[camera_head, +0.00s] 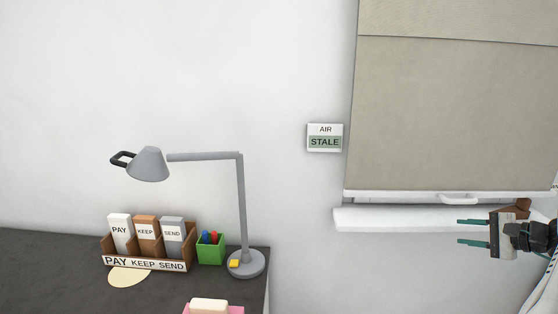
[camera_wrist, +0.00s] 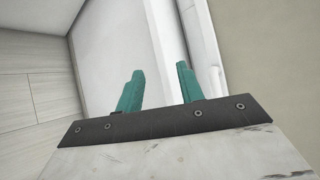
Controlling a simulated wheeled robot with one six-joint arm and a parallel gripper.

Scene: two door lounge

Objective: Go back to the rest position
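My gripper (camera_head: 473,231) is at the lower right of the head view, in front of the white sill below the window blind. Its two teal fingers point left and stand apart with nothing between them. In the wrist view the open fingers (camera_wrist: 158,88) show against a pale wall, also empty. Whether the gripper touches the sill cannot be told.
A beige blind (camera_head: 455,110) with a white handle (camera_head: 458,199) hangs above the white sill (camera_head: 400,218). An AIR STALE sign (camera_head: 325,138) is on the wall. A dark desk (camera_head: 50,275) at left holds a grey lamp (camera_head: 242,200), a labelled wooden sorter (camera_head: 145,264) and a green pen cup (camera_head: 211,252).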

